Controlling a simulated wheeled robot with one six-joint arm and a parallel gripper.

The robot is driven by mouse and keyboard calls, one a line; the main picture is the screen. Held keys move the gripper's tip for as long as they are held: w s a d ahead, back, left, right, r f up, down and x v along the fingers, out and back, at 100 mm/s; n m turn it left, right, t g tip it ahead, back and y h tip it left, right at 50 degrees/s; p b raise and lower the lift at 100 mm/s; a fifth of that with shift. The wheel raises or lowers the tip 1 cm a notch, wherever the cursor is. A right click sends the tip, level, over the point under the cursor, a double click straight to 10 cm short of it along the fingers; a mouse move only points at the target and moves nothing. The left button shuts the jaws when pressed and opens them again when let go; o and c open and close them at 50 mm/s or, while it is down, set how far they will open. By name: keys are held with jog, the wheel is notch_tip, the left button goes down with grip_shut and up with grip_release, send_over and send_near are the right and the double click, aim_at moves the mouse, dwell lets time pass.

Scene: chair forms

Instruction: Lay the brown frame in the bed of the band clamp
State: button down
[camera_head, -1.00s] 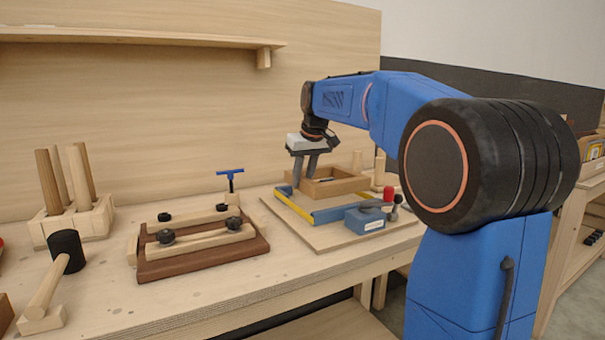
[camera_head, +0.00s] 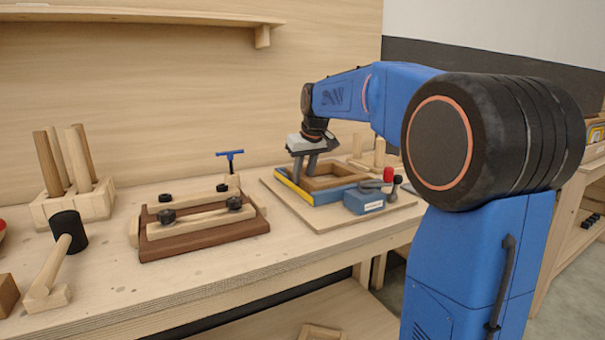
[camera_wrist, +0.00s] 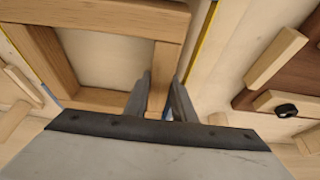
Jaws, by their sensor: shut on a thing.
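The brown frame (camera_head: 352,178) is a four-sided wooden rectangle with an open middle, also large in the wrist view (camera_wrist: 90,12). My gripper (camera_head: 306,172) is shut on its near-left rail, one finger on each side, as the wrist view shows (camera_wrist: 160,97). The band clamp (camera_head: 363,202) has a blue box, a red knob and a blue-and-yellow band on a flat wooden board. The frame looks level and sits low within the band's outline. I cannot tell whether its underside touches the board.
A brown jig with wooden bars and black knobs (camera_head: 200,232) stands left of the clamp. A black-headed mallet (camera_head: 68,230) and a block of upright dowels (camera_head: 72,206) are farther left. A blue T-handle (camera_head: 230,155) rises behind the jig. Bare bench lies along the front.

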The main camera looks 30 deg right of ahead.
dwell(0.3)
jog(key=c, duration=1.4)
grip_release()
jog(key=shift+f, duration=0.1)
jog(key=shift+r, duration=5.05)
jog(key=shift+s, duration=0.1)
